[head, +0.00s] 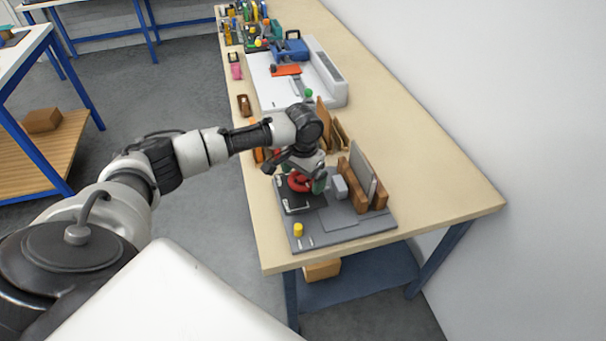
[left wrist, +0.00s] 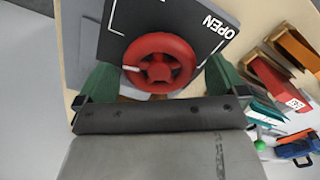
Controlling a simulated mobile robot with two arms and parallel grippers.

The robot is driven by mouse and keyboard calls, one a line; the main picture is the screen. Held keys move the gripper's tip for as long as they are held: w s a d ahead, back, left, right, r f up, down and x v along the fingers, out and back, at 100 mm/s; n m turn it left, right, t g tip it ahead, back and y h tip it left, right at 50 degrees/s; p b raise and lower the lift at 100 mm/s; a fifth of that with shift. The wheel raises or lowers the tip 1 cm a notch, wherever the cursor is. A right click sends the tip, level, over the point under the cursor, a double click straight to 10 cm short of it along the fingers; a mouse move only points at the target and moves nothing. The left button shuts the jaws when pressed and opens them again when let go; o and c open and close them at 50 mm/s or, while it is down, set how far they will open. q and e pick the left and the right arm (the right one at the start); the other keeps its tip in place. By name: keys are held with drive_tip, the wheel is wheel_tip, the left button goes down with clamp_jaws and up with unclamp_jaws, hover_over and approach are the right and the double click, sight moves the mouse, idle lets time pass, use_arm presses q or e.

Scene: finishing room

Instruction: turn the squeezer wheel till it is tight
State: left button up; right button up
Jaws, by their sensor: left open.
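The squeezer wheel (left wrist: 160,62) is red and spoked, on a dark panel (left wrist: 118,40) lettered "OPEN" with white corner lines. A pale mark shows on the left of its rim in the left wrist view. In the head view the wheel (head: 297,184) is partly hidden by my gripper. My left gripper (head: 307,180) is over it, its green fingers open on either side of the wheel in the left wrist view (left wrist: 160,82). Small gaps seem to show between fingers and rim; contact is not certain. My right gripper is not in view.
The grey board (head: 340,238) at the table's near end carries a yellow piece (head: 298,230), a grey block (head: 340,187) and an upright panel in wood (head: 362,172). A white tray (head: 275,92) stands farther back. Bare tabletop (head: 440,190) lies to the right, before the wall.

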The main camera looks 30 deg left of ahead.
sight(303, 177)
use_arm(q)
wheel_tip(303, 177, up, 11)
drive_tip(key=b, duration=0.1)
drive_tip(key=shift+b, duration=0.3)
drive_tip(key=shift+d+f, duration=0.1)
drive_tip(key=shift+d, duration=0.05)
